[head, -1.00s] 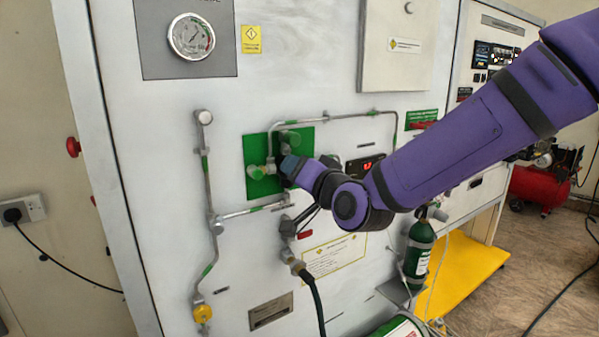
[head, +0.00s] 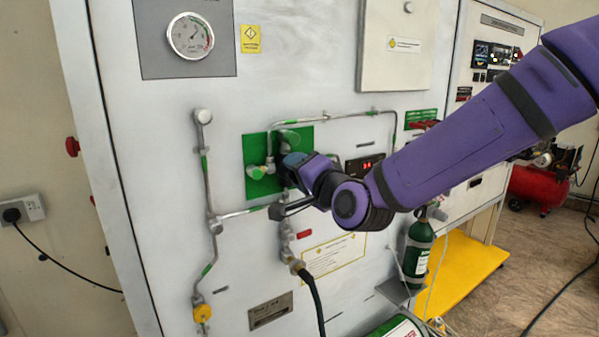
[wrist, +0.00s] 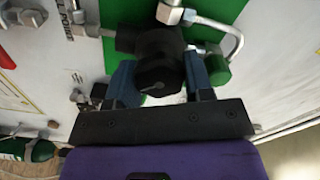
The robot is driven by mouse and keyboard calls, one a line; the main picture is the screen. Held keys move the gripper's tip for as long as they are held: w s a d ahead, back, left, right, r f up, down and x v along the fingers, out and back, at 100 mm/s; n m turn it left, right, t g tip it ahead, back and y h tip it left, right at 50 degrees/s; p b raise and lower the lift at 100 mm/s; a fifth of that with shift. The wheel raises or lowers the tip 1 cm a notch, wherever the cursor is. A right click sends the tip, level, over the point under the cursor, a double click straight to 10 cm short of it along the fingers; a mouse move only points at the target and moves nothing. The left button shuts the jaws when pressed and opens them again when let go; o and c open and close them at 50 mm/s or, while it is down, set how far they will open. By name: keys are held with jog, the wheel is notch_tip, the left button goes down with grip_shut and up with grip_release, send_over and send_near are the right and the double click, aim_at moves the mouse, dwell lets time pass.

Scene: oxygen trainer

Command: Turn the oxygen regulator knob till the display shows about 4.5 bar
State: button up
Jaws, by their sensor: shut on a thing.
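The black regulator knob (wrist: 158,72) sits between the two blue-grey fingers of my gripper (wrist: 160,84) in the wrist view. The fingers are shut on its sides. In the head view my gripper (head: 288,164) is at the green plate (head: 258,187) on the white panel and hides the knob. The display (head: 364,165) is a small black box right of the gripper, with lit red digits. They look like about 3.4, but they are small and partly unclear.
Metal pipes (head: 208,190) run beside and above the green plate. A round gauge (head: 190,36) is at the upper left. A black hose (head: 315,300) hangs below the gripper. A small green cylinder (head: 418,250) stands at the lower right.

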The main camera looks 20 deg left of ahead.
jog(key=o, duration=0.9)
jog(key=v, duration=1.1)
